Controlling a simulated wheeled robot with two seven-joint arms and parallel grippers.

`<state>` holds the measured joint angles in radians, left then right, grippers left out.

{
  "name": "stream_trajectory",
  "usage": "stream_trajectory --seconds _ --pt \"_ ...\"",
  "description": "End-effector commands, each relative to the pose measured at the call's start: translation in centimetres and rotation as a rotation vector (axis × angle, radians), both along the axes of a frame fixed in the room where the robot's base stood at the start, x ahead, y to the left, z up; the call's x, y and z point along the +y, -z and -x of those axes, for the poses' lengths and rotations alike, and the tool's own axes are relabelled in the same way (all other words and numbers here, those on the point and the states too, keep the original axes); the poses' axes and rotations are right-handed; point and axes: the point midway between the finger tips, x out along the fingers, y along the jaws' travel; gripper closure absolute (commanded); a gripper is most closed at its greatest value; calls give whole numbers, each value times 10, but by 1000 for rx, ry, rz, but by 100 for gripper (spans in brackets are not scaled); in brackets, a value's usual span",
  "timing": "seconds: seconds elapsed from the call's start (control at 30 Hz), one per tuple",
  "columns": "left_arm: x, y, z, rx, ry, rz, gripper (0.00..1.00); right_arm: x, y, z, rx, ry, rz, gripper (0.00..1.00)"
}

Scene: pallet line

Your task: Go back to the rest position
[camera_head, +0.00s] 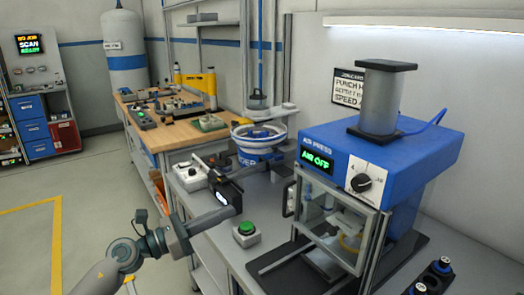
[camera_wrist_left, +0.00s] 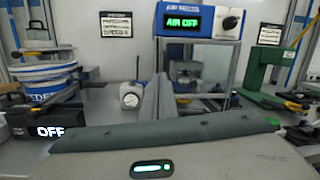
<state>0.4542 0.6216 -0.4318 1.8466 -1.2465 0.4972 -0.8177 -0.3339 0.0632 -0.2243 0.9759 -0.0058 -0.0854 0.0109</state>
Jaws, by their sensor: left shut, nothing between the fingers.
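My left arm comes in from the lower left in the head view. Its gripper (camera_head: 248,171) is held above the grey bench, in front of the feeder bowl and left of the air press. In the left wrist view the fingers (camera_wrist_left: 163,90) are together and point ahead toward the back of the bench. They are empty. My right gripper is in neither view.
The blue air press (camera_head: 425,150) reads AIR OFF and stands on the right. A green button (camera_head: 246,229) sits on the bench near my left forearm. The blue-and-white feeder bowl (camera_head: 258,141) stands behind. A wooden-topped bench (camera_head: 195,125) is farther back. Open floor lies at left.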

Motion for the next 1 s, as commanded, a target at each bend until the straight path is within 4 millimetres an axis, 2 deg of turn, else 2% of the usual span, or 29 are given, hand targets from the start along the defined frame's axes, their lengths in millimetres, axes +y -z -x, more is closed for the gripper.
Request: stream_trajectory --seconds 0.07,0.17,0.27,0.37,0.47,0.57,0.67,0.8,0.87,1.0 --pt "-2 -3 6 62 -31 142 100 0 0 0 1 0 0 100" --pt "7 -7 12 169 -92 367 100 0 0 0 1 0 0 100" --pt "25 -3 17 305 -172 619 100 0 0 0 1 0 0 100" --pt "50 15 23 457 -267 871 100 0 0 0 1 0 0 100" --pt "77 45 34 615 -372 1113 100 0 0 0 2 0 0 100" --pt "102 87 51 779 -495 1344 100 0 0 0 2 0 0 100" --pt "121 137 78 942 -634 1561 100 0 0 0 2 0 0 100" --pt "136 207 131 1157 -847 1824 100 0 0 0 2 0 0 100" --pt "138 234 158 1237 -943 1917 100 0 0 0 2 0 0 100" --pt "133 287 225 1410 -1174 2100 100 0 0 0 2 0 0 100"
